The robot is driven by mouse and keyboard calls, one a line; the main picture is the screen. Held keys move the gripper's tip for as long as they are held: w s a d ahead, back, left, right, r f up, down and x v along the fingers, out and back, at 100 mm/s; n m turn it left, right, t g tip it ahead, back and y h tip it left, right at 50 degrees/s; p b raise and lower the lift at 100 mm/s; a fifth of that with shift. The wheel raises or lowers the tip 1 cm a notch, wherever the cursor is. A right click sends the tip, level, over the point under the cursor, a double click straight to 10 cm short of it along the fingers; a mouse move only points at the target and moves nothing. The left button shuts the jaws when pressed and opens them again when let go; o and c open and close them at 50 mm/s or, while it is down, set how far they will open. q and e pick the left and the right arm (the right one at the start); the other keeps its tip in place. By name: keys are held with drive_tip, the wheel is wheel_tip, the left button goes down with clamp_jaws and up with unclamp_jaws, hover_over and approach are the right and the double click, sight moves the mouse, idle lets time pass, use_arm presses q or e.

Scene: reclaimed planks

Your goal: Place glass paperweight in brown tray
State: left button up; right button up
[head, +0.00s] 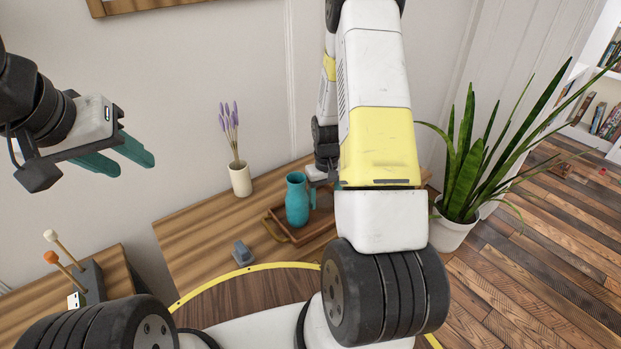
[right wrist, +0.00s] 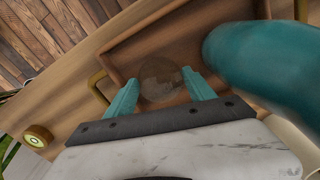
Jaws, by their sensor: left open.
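The brown tray (head: 311,235) lies on the wooden table and also fills much of the right wrist view (right wrist: 122,62). The glass paperweight (right wrist: 162,76) is a round, clear brownish ball. In the head view my right arm hides the paperweight and most of that gripper. My left gripper (head: 125,157) is open and empty, raised at the left near the wall.
A teal vase (head: 297,201) stands in the tray, close beside my right gripper. A white vase with lavender (head: 240,179) and a blue-grey object (head: 242,252) are on the table. A potted plant (head: 455,232) stands at the right. A brass-and-white round object (right wrist: 38,136) lies outside the tray.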

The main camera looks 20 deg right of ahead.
drive_tip(key=shift+r, duration=0.1)
wheel_tip(320, 180, up, 12)
wheel_tip(320, 180, up, 16)
drive_tip(key=t+y, duration=0.1)
drive_tip(key=t, duration=0.2)
hover_over(325, 200)
drive_tip(key=s+a, duration=0.6)
drive_tip(key=s+a+r+t, duration=0.1)
drive_tip(key=s+a+r, duration=0.1)
drive_tip(key=s+r, duration=0.2)
drive_tip(key=s+a+r+t+y, duration=0.1)
drive_tip(key=s+a+r+t, duration=0.1)
drive_tip(key=s, duration=0.7)
drive_tip(key=shift+s+a+r, duration=0.25)
drive_tip(key=shift+a+r, duration=0.3)
drive_tip(key=shift+r, duration=0.85)
